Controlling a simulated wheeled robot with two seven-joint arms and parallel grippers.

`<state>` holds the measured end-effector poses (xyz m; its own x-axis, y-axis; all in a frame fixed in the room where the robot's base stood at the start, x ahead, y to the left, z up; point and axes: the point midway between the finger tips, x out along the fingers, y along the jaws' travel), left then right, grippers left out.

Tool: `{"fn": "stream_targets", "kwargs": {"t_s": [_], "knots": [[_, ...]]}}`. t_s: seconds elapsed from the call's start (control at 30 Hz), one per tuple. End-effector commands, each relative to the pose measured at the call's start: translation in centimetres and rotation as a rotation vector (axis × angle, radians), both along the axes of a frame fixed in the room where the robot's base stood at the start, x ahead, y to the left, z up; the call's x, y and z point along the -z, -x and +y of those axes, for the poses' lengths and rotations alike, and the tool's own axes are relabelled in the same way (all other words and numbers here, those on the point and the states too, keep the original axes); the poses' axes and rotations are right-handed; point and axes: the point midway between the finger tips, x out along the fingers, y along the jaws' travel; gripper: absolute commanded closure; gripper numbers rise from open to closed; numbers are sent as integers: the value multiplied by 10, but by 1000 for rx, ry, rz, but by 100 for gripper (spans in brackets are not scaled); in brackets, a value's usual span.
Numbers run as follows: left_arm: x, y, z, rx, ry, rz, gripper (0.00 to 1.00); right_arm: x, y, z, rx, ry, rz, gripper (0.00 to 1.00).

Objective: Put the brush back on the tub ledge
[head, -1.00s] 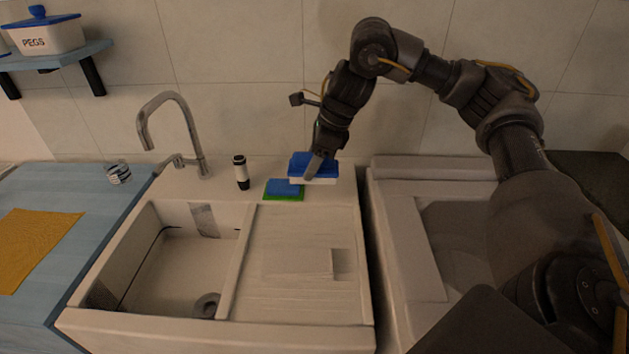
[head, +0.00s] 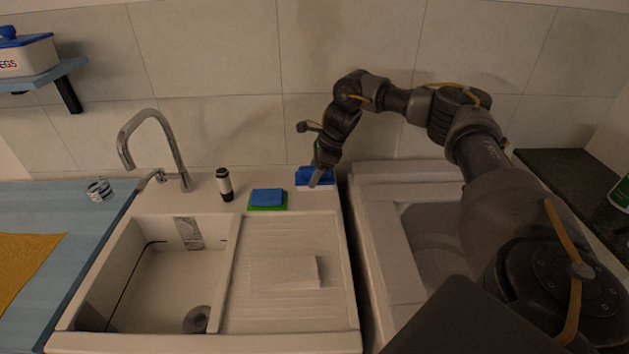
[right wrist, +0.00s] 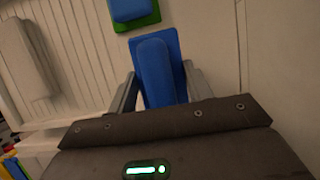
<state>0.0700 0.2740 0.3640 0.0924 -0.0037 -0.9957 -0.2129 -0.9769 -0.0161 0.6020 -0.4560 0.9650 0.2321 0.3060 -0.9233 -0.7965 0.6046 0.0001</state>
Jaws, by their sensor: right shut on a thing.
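The brush (head: 303,177) has a blue back and a pale underside. It is at the right end of the sink's back ledge (head: 240,207), close to the edge beside the tub (head: 387,240). My right gripper (head: 318,179) is shut on it. In the right wrist view, the brush's raised blue grip (right wrist: 154,70) lies between the two fingers of the gripper (right wrist: 160,88). I cannot tell whether the brush touches the ledge or hangs just above it. My left gripper is not in view.
A pale flat rectangle (head: 284,272) shows on the drainboard. The wall (head: 240,120) rises behind.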

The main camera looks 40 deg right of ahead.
Motion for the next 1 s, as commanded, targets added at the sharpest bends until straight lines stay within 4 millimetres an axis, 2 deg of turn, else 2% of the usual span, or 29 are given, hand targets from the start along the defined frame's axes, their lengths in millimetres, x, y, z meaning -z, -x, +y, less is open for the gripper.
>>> {"fn": "stream_targets", "kwargs": {"t_s": [0.07, 0.3, 0.67, 0.7, 0.8, 0.87, 1.0], "knots": [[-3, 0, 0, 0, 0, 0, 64, 6, -2, -5, 3, 2, 3, 71], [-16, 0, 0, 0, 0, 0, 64, 33, -1, -4, 1, 1, 2, 71], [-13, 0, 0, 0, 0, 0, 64, 39, -2, -4, 1, 1, 0, 71], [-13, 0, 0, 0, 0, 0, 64, 39, -1, -4, 1, 1, 2, 48], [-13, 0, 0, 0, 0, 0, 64, 39, -1, -4, 1, 2, 1, 35], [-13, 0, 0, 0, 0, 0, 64, 39, -1, -4, 1, 2, 1, 28], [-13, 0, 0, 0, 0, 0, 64, 38, -1, -4, 1, 2, 1, 28]]}}
